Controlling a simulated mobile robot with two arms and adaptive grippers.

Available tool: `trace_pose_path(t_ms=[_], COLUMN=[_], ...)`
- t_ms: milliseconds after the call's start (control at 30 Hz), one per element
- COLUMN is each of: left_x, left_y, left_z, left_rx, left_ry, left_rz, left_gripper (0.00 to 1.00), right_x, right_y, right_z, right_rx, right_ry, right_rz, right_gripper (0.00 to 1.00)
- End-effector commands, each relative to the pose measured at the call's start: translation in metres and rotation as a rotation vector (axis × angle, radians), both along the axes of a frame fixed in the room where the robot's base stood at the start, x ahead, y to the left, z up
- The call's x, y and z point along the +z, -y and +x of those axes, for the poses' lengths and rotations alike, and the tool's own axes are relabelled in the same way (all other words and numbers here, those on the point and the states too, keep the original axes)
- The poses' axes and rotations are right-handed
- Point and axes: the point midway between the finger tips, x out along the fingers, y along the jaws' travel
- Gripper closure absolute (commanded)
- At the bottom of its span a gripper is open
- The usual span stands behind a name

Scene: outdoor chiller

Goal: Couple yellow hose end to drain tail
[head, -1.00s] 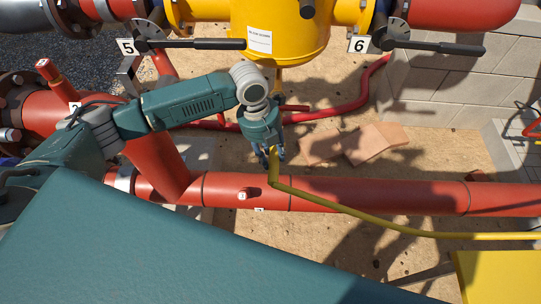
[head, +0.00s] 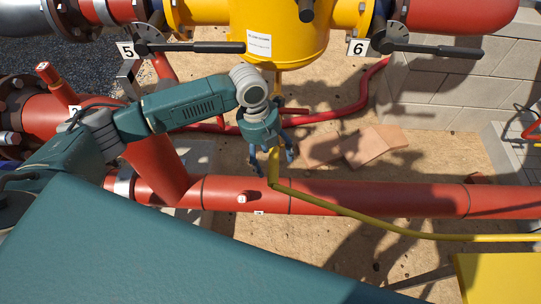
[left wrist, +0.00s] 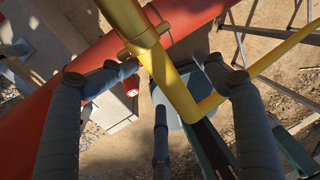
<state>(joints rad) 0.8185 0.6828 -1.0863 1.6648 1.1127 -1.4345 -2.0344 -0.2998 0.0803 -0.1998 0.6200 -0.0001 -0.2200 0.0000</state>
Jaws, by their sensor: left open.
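The yellow hose (head: 330,207) comes in from the right, crosses above the red pipe and bends upward at my left gripper (head: 273,160). The left wrist view shows the hose end (left wrist: 172,90) in line with a collar with side lugs (left wrist: 143,42). A thicker yellow pipe, seemingly the drain tail (left wrist: 120,12), runs on beyond the collar with no gap visible. In the head view the tail (head: 277,80) shows under the yellow strainer body (head: 285,35). My left gripper (left wrist: 165,62) is open, its fingers spread around the hose end. My right gripper is out of view.
A large red pipe (head: 375,196) runs across just below the gripper. Valve handles (head: 205,46) flank the strainer. A red hose (head: 345,110) and flat tan slabs (head: 350,146) lie on sandy ground behind. A block wall (head: 450,88) stands at right.

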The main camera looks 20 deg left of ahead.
Motion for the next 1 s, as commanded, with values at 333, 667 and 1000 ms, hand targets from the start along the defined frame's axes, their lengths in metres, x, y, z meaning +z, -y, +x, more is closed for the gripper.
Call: trace_pose_path(t_ms=[333, 667, 1000], left_x=[0.014, 0.054, 0.069], left_y=[-0.002, -0.008, -0.012], left_z=[0.001, -0.001, -0.002], left_rx=[0.001, 0.000, 0.000], left_ry=[0.003, 0.001, 0.000], left_rz=[0.000, -0.001, -0.001], left_gripper=[0.26, 0.26, 0.26], right_x=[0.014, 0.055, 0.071], right_y=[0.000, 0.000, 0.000], right_z=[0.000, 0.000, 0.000], right_rx=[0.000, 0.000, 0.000], right_ry=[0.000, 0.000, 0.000], right_rz=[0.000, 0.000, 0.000], right_gripper=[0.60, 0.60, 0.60])
